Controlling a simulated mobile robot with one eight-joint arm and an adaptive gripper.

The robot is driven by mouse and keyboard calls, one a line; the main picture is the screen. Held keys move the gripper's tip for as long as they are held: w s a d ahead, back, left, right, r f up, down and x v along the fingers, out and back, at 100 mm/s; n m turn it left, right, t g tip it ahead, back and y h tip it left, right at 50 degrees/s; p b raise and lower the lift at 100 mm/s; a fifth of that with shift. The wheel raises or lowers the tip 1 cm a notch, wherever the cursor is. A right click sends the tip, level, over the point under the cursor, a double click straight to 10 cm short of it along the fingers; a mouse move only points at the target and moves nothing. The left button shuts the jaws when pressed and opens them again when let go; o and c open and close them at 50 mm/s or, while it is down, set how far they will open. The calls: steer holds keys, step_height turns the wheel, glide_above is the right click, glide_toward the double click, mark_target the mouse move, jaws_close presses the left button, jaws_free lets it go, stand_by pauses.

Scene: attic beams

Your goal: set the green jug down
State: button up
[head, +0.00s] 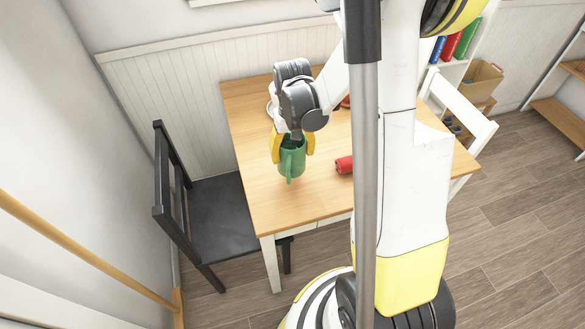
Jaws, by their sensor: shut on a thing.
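The green jug (291,161) is in the head view, near the left part of the wooden table (262,205). My gripper (292,146) reaches down from above with its yellow fingers on either side of the jug, shut on it. The jug looks upright, with its handle toward the camera. I cannot tell whether its base touches the tabletop or hangs just above it. The fingers and gripper body hide part of its rim.
A red object (344,165) lies on the table right of the jug, partly behind my column. A black chair (205,205) stands at the table's left, a white chair (462,118) at its right. The table's front left corner is clear. Shelves (565,118) stand far right.

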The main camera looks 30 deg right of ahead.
mark_target(292, 166)
steer(key=shift+s+a+f, duration=0.35)
steer(key=shift+f+b, duration=1.1)
steer(key=shift+f, duration=0.85)
steer(key=shift+f, duration=0.2)
steer(key=o, duration=1.5)
steer(key=shift+c, duration=0.2)
steer(key=shift+r, duration=0.2)
